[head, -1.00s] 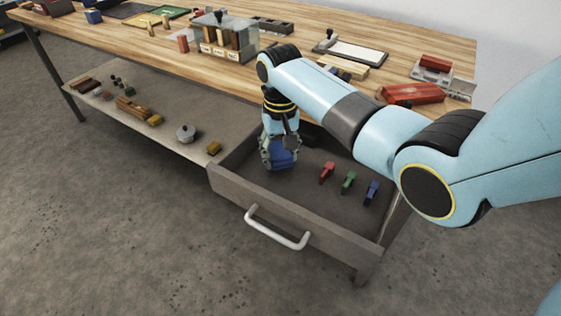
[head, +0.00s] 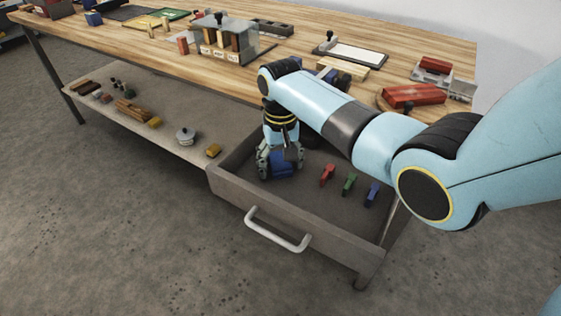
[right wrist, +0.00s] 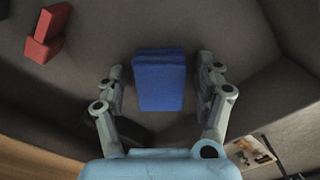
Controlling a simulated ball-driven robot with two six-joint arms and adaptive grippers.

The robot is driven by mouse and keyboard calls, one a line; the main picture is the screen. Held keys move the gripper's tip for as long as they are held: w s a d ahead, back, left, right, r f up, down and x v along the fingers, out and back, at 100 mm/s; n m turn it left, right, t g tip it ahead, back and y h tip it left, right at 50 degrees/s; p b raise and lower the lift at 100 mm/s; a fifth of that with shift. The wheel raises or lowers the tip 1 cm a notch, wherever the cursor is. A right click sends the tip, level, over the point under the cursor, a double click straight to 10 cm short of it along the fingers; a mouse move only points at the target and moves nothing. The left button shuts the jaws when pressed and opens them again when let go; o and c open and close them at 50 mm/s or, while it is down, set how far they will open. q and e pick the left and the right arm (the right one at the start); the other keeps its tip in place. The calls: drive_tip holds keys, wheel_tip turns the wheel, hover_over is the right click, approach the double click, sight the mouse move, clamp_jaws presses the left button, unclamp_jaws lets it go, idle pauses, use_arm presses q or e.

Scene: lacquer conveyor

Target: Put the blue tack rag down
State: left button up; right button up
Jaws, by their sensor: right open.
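The blue tack rag (head: 281,170) lies in the open drawer (head: 232,188), near its left back part. In the right wrist view the rag (right wrist: 160,82) is a folded blue block on the drawer floor. My right gripper (head: 279,168) is low in the drawer around the rag. In the right wrist view my right gripper (right wrist: 163,85) is open, with one finger on each side of the rag and a gap on both sides. My left gripper is not in view.
A red clip (head: 327,174), a green clip (head: 349,182) and a blue clip (head: 372,194) lie to the right in the drawer. The drawer walls stand close around. A white handle (head: 277,232) is on its front. The wooden bench top (head: 180,62) holds several tools.

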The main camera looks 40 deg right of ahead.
sight(281, 162)
wheel_tip(281, 162, up, 12)
drive_tip(key=p, duration=0.2)
drive_tip(key=shift+r, duration=0.15)
drive_tip(key=shift+s, duration=0.1)
idle(0.4)
